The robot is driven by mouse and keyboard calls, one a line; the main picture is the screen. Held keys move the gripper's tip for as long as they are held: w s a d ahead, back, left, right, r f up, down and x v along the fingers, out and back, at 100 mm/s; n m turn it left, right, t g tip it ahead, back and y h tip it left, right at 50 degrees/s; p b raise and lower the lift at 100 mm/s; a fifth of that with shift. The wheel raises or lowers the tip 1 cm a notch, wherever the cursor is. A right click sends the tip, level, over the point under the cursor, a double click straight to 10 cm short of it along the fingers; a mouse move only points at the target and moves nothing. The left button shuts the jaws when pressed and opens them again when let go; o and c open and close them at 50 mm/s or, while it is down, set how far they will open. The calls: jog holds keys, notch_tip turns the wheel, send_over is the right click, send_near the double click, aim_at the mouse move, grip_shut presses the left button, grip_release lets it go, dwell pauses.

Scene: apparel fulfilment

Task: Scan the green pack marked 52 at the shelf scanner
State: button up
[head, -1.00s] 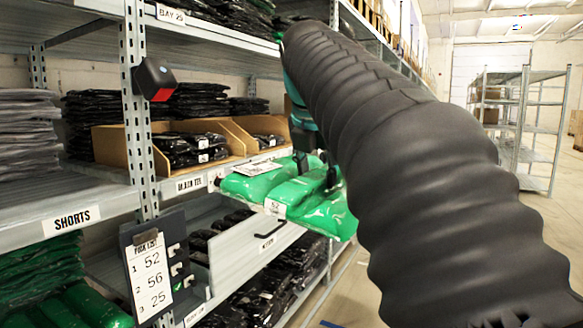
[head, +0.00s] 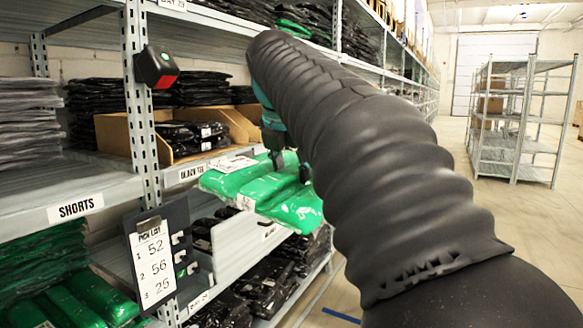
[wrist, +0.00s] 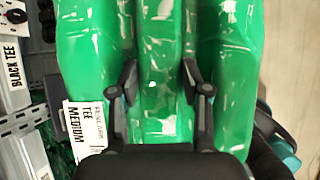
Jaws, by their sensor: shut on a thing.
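My gripper (wrist: 163,85) is shut on a green plastic-wrapped pack (wrist: 160,40), its fingers pinching the pack's middle fold; the pack (head: 265,190) is held in front of the shelf in the head view. A white label reading TEE MEDIUM (wrist: 88,128) lies on its left part. A small white tag also shows on the pack's front in the head view, too small to read now. The shelf scanner (head: 155,67), a black box with a red face, is fixed to the upright, up and left of the pack. My arm hides part of the gripper.
A pick list (head: 153,260) reading 52, 56, 25 hangs on the upright (head: 143,130). Cardboard bins (head: 115,135) of black packs stand on the shelf behind. Green packs (head: 95,300) lie at lower left.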

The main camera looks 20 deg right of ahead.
jog(key=s+d+r, duration=0.1)
jog(key=r, duration=0.1)
jog(key=s+d+r, duration=0.1)
jog(key=s+r, duration=0.1)
jog(key=r, duration=0.1)
jog(key=s+d+r, duration=0.1)
jog(key=r, duration=0.1)
jog(key=shift+s+d+r, duration=0.15)
jog(key=shift+s+r, duration=0.15)
jog(key=shift+r, duration=0.1)
